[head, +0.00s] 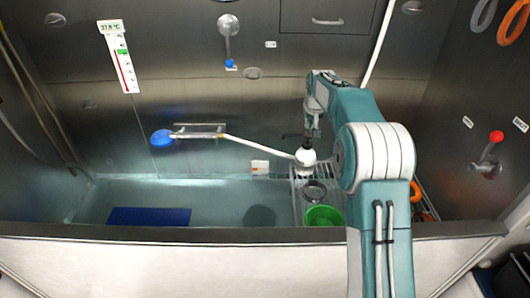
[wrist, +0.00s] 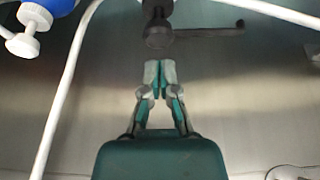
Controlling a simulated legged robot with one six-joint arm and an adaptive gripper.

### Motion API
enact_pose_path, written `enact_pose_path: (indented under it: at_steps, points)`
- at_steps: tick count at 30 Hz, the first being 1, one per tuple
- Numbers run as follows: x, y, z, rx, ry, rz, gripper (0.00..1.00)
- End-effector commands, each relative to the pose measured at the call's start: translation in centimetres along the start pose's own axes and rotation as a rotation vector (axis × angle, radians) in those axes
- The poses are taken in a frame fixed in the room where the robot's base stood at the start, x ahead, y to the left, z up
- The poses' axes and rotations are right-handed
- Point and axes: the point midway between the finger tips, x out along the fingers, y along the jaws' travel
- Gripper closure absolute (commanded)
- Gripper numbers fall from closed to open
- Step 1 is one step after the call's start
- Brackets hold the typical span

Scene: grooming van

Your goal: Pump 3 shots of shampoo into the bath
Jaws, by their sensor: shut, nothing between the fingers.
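My gripper (wrist: 160,72) is shut and empty, with its fingertips together. In the wrist view a dark pump head (wrist: 158,32) with a long spout is close in front of the fingertips; I cannot tell if they touch. In the head view my gripper (head: 309,130) points down over the rack side of the bath, with the dark spout (head: 291,135) to its left. A white rounded body (head: 305,157), perhaps the shampoo bottle, is below it; my arm hides part of the area. The bath (head: 100,202) extends to the left.
A rack (head: 298,205) holds a green bowl (head: 323,216) and a grey round dish (head: 314,191). A blue shower head (head: 162,138) is on the back wall with a white hose (head: 260,147). A blue mat (head: 150,216) lies in the bath. A red-knobbed fitting (head: 490,150) is at right.

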Motion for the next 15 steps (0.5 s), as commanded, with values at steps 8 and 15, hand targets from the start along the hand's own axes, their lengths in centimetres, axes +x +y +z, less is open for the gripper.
enact_pose_path:
  at_steps: [8,15]
  points:
    - [0.02,0.00,0.01,0.000,0.000,0.000,1.00]
    - [0.35,0.00,0.16,0.000,-0.001,0.000,1.00]
